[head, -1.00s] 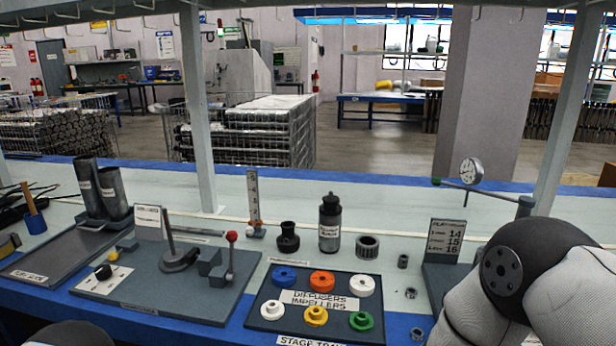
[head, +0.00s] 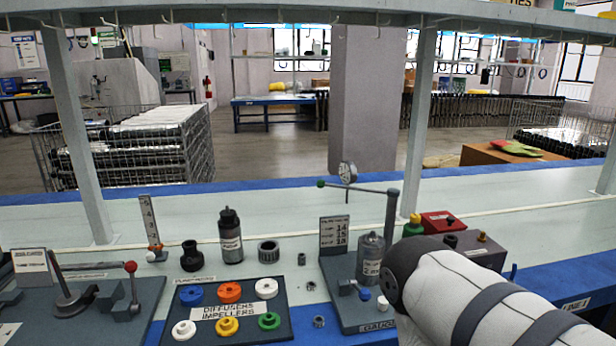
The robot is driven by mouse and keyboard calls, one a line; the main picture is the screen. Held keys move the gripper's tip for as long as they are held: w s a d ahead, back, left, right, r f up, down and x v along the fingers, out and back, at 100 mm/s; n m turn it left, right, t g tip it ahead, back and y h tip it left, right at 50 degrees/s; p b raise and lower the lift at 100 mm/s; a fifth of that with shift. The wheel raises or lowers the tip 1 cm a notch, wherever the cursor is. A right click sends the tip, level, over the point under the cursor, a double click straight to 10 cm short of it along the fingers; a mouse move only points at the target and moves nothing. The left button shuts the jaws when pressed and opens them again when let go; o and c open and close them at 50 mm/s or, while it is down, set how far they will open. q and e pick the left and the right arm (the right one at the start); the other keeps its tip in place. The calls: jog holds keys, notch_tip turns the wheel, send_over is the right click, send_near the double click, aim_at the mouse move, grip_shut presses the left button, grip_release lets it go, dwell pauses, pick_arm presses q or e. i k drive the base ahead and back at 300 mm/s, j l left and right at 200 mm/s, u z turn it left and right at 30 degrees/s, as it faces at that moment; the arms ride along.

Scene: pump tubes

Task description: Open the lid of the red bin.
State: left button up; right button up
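A small red box (head: 436,218) with a dark knob on top sits right of the middle of the bench in the head view. It may be the red bin; its top looks closed, though it is small and partly hidden by things in front. A pale link of my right arm comes in from the lower right, in front of and below it. Neither of my grippers shows in this view.
A gauge stand (head: 352,290) with a dial and a grey cylinder stands left of my arm. A dark tray (head: 283,321) of coloured rings lies left of it. A grey box (head: 472,246) is beside the red box. The back strip of the bench is clear.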

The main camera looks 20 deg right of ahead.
aim_at(441, 221)
jog(key=z, duration=1.5)
jog(key=i+z, duration=0.25)
jog(key=z, duration=0.15)
